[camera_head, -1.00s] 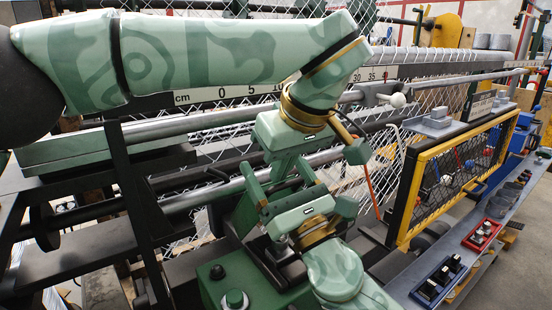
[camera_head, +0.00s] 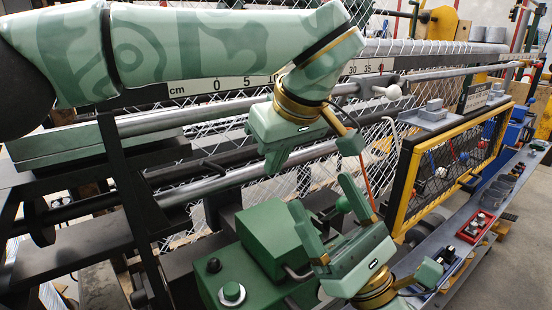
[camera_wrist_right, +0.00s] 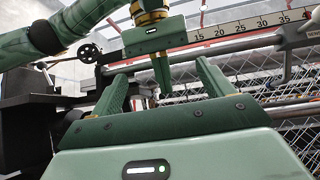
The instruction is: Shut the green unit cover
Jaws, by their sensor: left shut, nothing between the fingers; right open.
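The green unit (camera_head: 217,283) stands at the lower centre of the head view, with a black knob and a green button on top. A green box-like cover (camera_head: 270,232) is at its right part, with a dark handle at its lower right. I cannot tell how far the cover is open. My left gripper (camera_head: 273,168) is shut and empty, pointing down above the cover and apart from it. It also shows in the right wrist view (camera_wrist_right: 162,88). My right gripper (camera_head: 321,192) is open and empty, right of the cover, fingers pointing up; its fingers frame the right wrist view (camera_wrist_right: 161,77).
A yellow-framed mesh guard (camera_head: 400,205) stands to the right. Metal rails (camera_head: 215,183) and chainlink mesh lie behind the unit. A white-knobbed lever (camera_head: 393,92) sticks out above.

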